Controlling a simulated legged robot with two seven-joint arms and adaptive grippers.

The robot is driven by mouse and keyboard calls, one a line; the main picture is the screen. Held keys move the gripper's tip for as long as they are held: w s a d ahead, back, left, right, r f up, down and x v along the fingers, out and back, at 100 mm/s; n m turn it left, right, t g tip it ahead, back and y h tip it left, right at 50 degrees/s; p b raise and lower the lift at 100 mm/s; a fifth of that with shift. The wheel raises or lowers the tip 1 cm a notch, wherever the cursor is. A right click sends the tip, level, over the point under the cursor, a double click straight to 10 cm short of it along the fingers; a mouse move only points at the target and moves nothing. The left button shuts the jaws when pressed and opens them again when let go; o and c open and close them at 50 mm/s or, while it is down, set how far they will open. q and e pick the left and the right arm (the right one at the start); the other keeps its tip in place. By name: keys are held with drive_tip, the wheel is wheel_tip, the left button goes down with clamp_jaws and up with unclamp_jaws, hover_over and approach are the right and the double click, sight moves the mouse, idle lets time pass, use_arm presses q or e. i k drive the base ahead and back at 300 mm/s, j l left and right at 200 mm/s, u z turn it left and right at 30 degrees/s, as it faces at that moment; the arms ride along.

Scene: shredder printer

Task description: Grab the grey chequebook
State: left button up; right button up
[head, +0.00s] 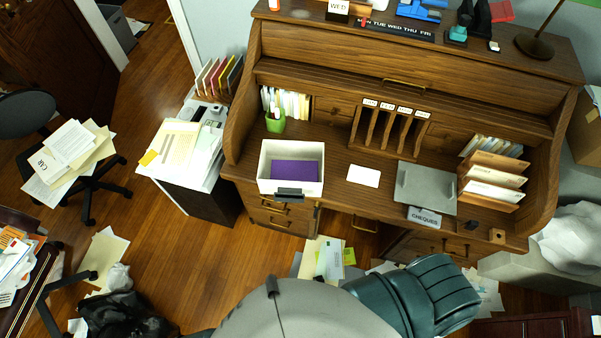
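A grey, flat, rectangular thing (428,184) lies on the right half of the roll-top desk's writing surface, with a small pale bar near its left edge. A tag reading CHEQUES (425,217) is at its front, by the desk's front edge. I cannot tell whether this is the chequebook itself or a closed box with a lid. A white open box (266,160) stands on the left of the desk with a purple thing (295,171) inside. Neither of my grippers shows in the head view.
Upright envelopes in a sorter (490,190) stand just right of the grey thing. A white card (363,176) lies to its left. Wooden dividers (388,130) stand behind. A green cup (275,122) is at the back left.

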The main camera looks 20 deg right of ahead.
sight(423, 217)
drive_tip(key=l+z, duration=0.15)
drive_tip(key=z, duration=2)
drive_tip(key=l, duration=0.1)
